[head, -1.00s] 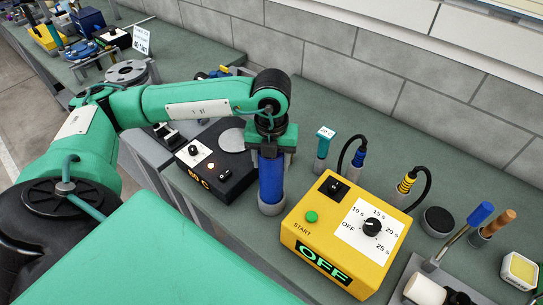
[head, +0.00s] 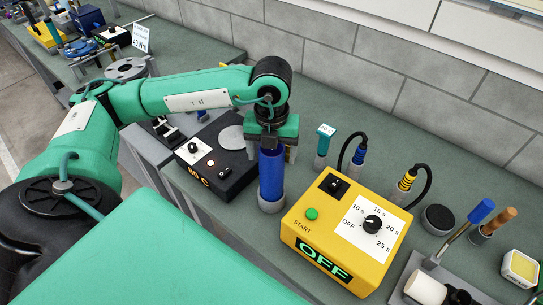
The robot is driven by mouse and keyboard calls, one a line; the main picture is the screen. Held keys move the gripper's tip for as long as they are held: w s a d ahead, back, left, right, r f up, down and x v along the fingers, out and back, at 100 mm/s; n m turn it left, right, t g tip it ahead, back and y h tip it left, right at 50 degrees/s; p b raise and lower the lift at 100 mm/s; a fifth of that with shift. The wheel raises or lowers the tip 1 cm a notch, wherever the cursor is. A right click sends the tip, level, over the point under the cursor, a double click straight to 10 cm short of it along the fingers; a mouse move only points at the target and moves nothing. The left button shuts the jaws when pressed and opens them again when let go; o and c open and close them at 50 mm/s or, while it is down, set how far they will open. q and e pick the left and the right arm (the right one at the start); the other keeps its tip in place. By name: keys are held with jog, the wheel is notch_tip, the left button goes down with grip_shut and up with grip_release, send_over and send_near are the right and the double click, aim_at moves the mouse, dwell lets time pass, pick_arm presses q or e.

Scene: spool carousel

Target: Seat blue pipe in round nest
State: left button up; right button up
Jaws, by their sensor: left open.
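The blue pipe (head: 271,180) stands upright with its lower end inside the round grey nest (head: 271,206) on the bench. The inside bottom of the nest is hidden by the pipe. My left gripper (head: 272,150) is open at the top of the pipe, with a finger on either side of it. I cannot tell whether either finger touches the pipe. My right gripper is not in view.
A yellow timer box (head: 330,262) reading OFF stands just right of the nest. A black hot plate (head: 222,182) stands to the left. Plugged cables (head: 361,155) and several tools (head: 480,212) stand further right. A grey block wall (head: 350,75) is behind.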

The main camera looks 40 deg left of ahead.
pick_arm(q)
notch_tip(320, 180, up, 10)
jog(key=b, duration=0.2)
jog(key=shift+r, duration=0.2)
dwell(0.4)
